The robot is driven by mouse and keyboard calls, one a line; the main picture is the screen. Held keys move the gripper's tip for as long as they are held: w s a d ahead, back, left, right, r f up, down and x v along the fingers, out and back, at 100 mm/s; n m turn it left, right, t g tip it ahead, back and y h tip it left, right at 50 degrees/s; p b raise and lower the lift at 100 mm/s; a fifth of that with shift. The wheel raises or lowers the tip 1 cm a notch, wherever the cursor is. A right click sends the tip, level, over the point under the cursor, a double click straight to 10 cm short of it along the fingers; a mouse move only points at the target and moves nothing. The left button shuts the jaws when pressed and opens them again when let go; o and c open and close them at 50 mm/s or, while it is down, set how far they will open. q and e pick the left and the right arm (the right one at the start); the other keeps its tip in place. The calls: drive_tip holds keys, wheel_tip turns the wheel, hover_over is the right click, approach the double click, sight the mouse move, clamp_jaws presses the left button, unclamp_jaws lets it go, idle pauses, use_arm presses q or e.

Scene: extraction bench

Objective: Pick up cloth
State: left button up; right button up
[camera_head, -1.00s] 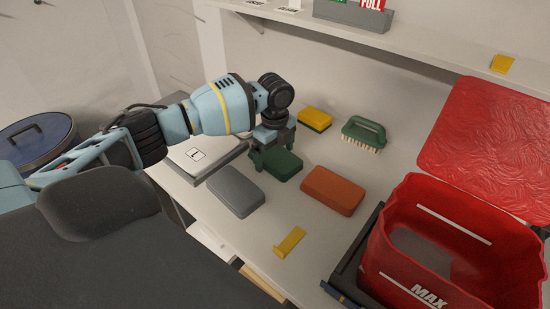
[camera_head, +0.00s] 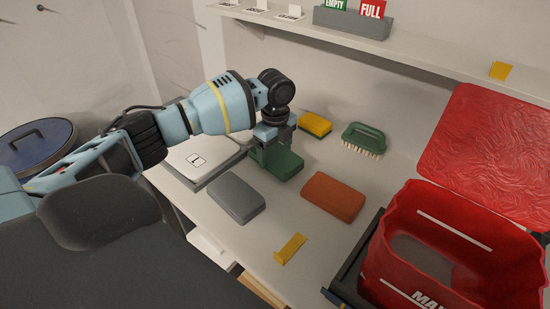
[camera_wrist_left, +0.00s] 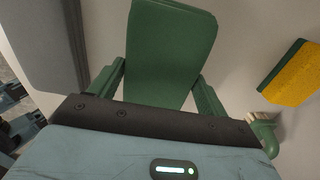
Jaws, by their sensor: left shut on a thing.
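A green folded cloth (camera_head: 286,166), a thick block with rounded corners, is at the back middle of the bench. My left gripper (camera_head: 270,152) comes down on it from above and is shut on it. In the left wrist view the cloth (camera_wrist_left: 168,50) sits between the two green fingers (camera_wrist_left: 160,90), which press its sides. I cannot tell whether it touches the bench or hangs just above it. A grey cloth (camera_head: 237,198) and an orange cloth (camera_head: 333,197) of similar shape lie nearby. My right gripper is out of view.
A yellow-green sponge (camera_head: 316,124) and a green brush (camera_head: 364,139) lie behind. A white, grey-edged box (camera_head: 196,152) is at left. A yellow bracket (camera_head: 290,249) lies in front. A red bin (camera_head: 440,205) stands at right, below a wall shelf (camera_head: 420,62).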

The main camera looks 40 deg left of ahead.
sight(277, 157)
use_arm(q)
wheel_tip(277, 157, up, 8)
drive_tip(key=shift+f, duration=0.25)
drive_tip(key=shift+d, duration=0.1)
idle(1.2)
drive_tip(key=shift+s+d+f+n, duration=0.15)
drive_tip(key=shift+s+d+n, duration=0.3)
drive_tip(key=shift+n, duration=0.25)
drive_tip(key=s+d+f+n, duration=0.1)
drive_tip(key=s+d+n, duration=0.5)
drive_tip(key=s+n, duration=0.3)
drive_tip(key=s+d+f+n, duration=0.1)
drive_tip(key=s+d+n, duration=0.6)
drive_tip(key=s+n, duration=0.2)
drive_tip(key=shift+s+f+n, duration=0.2)
drive_tip(key=shift+f+n, duration=0.1)
